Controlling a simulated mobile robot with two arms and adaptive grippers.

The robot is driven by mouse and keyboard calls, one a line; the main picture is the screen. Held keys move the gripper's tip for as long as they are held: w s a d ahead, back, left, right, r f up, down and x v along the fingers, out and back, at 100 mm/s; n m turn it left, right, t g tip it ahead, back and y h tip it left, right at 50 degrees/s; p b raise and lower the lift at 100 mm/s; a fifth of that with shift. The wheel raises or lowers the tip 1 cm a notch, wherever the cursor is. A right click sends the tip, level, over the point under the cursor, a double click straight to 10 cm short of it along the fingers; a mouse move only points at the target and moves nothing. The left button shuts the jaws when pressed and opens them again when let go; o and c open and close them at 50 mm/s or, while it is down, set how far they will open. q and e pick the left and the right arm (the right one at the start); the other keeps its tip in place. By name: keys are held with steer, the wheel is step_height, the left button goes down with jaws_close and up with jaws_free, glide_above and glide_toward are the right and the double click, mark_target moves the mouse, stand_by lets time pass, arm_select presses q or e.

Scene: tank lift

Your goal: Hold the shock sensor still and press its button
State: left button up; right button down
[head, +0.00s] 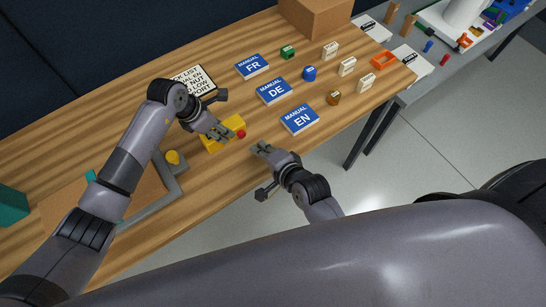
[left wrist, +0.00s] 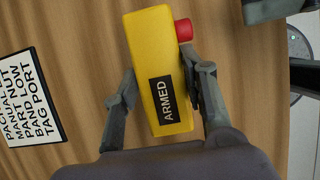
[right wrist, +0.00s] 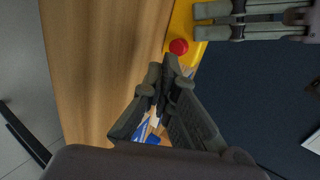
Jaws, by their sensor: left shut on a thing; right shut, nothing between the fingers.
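The shock sensor (head: 222,135) is a yellow box on the wooden table, with a black ARMED label in the left wrist view (left wrist: 163,80). Its red button (head: 241,133) sticks out of one side and shows in the left wrist view (left wrist: 184,30) and the right wrist view (right wrist: 179,47). My left gripper (head: 222,133) is shut on the sensor, one finger on each side. My right gripper (head: 259,148) is shut and empty, just to the right of and below the button, apart from it. Its fingertips also show in the right wrist view (right wrist: 162,75).
Blue manuals FR (head: 252,66), DE (head: 273,91) and EN (head: 299,119) lie to the right. A printed list (head: 194,82) lies behind my left gripper. A grey angled handle (head: 172,180) and yellow knob (head: 173,157) are at left. Small blocks stand farther right.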

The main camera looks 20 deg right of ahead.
arm_select(q)
steer(key=shift+a+f, duration=0.1)
arm_select(e)
steer(key=v, duration=0.7)
steer(key=shift+s, duration=0.2)
steer(key=shift+r, duration=0.1)
arm_select(q)
steer(key=o, duration=1.1)
steer(key=shift+w, duration=0.1)
steer(key=shift+o, duration=1.1)
